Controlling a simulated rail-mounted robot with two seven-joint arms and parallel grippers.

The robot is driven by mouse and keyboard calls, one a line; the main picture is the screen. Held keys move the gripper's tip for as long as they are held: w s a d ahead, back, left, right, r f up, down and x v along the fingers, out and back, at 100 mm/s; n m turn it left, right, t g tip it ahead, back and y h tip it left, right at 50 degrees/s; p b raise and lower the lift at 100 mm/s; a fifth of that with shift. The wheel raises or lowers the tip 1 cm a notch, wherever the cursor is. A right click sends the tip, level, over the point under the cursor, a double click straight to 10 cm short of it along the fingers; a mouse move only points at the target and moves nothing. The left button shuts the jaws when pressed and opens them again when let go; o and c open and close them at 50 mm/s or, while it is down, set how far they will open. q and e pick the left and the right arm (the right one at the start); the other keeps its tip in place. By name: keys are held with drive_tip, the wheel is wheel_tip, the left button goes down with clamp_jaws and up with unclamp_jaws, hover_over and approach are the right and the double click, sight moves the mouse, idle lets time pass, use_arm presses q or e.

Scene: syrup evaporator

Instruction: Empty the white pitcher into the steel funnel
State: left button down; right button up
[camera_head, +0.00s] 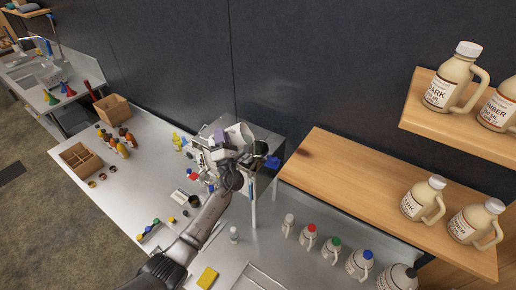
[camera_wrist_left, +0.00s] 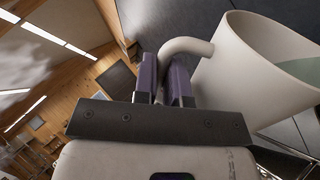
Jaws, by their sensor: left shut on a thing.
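The white pitcher (camera_head: 240,134) is held up by my left gripper (camera_head: 228,156) over the steel apparatus at the middle of the head view. In the left wrist view the pitcher (camera_wrist_left: 245,75) fills the right side, and pale greenish liquid (camera_wrist_left: 302,69) shows inside its wide mouth. The purple fingers of my left gripper (camera_wrist_left: 166,82) are shut on the pitcher's curved handle (camera_wrist_left: 187,46). The pitcher looks tilted in the wrist view, but that camera is itself tilted. I cannot make out the steel funnel; the gripper and pitcher cover part of that area. My right gripper is out of view.
A steel apparatus (camera_head: 212,129) stands behind the gripper, with a blue part (camera_head: 272,162) at its right. A wooden shelf (camera_head: 340,170) with jugs is close on the right. Small capped bottles (camera_head: 309,236) line the steel counter below. Amber bottles and wooden boxes (camera_head: 112,108) stand left.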

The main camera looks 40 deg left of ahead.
sight(232, 130)
use_arm(q)
drive_tip(key=shift+r, duration=0.1)
idle(0.4)
drive_tip(key=shift+w+d+r+m, duration=0.1)
drive_tip(key=shift+d+m, duration=0.05)
drive_tip(key=shift+m, duration=0.25)
drive_tip(key=shift+w+d+r+m+t, duration=0.15)
drive_tip(key=shift+m+t, duration=0.15)
drive_tip(key=shift+t, duration=0.2)
drive_tip(key=shift+d+r+m+p, duration=0.1)
drive_tip(key=shift+r+m+p, duration=0.15)
drive_tip(key=shift+m, duration=0.25)
idle(0.4)
drive_tip(key=shift+w+d+r+m+t, duration=0.2)
drive_tip(key=shift+m+t, duration=0.2)
drive_tip(key=shift+t, duration=0.3)
drive_tip(key=shift+w+d+r+m+h+p, duration=0.15)
drive_tip(key=shift+d+m+h+p, duration=0.2)
drive_tip(key=shift+m, duration=0.15)
drive_tip(key=shift+w+d+r+m+t+h, duration=0.15)
drive_tip(key=shift+w+d+m+t+h, duration=0.1)
drive_tip(key=shift+m+t, duration=0.2)
idle(0.5)
drive_tip(key=shift+w+d+r+m+t+p, duration=0.25)
drive_tip(key=shift+d+m+t+p, duration=0.15)
drive_tip(key=shift+m, duration=0.25)
idle(0.3)
drive_tip(key=shift+d+r+m+t+h, duration=0.15)
drive_tip(key=shift+m+t+h, duration=0.2)
drive_tip(key=shift+m+h, duration=0.2)
